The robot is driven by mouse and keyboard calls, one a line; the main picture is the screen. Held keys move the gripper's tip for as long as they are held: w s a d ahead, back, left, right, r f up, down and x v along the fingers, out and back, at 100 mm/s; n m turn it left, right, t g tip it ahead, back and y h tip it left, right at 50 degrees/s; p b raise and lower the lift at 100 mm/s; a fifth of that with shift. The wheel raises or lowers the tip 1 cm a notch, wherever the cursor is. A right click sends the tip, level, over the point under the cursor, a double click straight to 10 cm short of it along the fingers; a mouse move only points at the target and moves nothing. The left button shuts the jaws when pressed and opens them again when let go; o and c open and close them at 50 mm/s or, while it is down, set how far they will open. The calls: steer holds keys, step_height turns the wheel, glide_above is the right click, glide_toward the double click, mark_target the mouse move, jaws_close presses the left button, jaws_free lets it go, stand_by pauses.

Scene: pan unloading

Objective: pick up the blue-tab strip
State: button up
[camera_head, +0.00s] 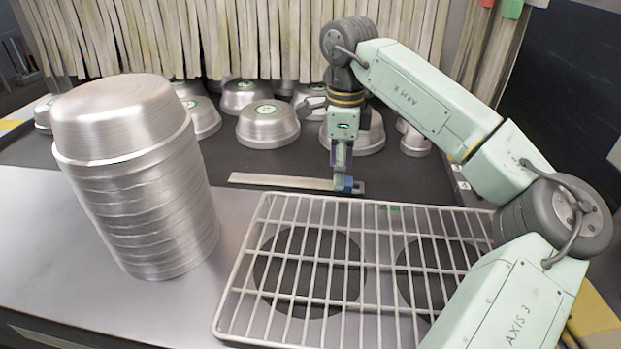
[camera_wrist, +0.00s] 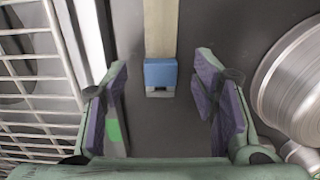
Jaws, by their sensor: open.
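The blue-tab strip (camera_head: 280,181) is a long, flat pale strip with a blue tab at its right end. It lies on the dark surface just behind the wire rack in the head view. In the wrist view the blue tab (camera_wrist: 160,73) is at the upper middle, with the pale strip (camera_wrist: 161,28) running up out of the picture. My gripper (camera_head: 343,183) is over the tab end of the strip in the head view. In the wrist view my gripper (camera_wrist: 163,105) is open, its purple-padded fingers on either side with the tab ahead between them. Nothing is held.
A wire rack (camera_head: 262,213) stands in front of the strip, close to my gripper. A tall stack of metal pans (camera_head: 140,200) is at left. Several upturned metal pans (camera_head: 268,124) lie behind, before a strip curtain (camera_head: 270,35). A pan (camera_wrist: 295,85) is close at right in the wrist view.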

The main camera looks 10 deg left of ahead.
steer(key=shift+f, duration=1.15)
steer(key=c, duration=1.3)
steer(key=shift+o, duration=0.2)
step_height(320, 180, up, 10)
steer(key=b, duration=0.1)
steer(key=shift+b, duration=0.3)
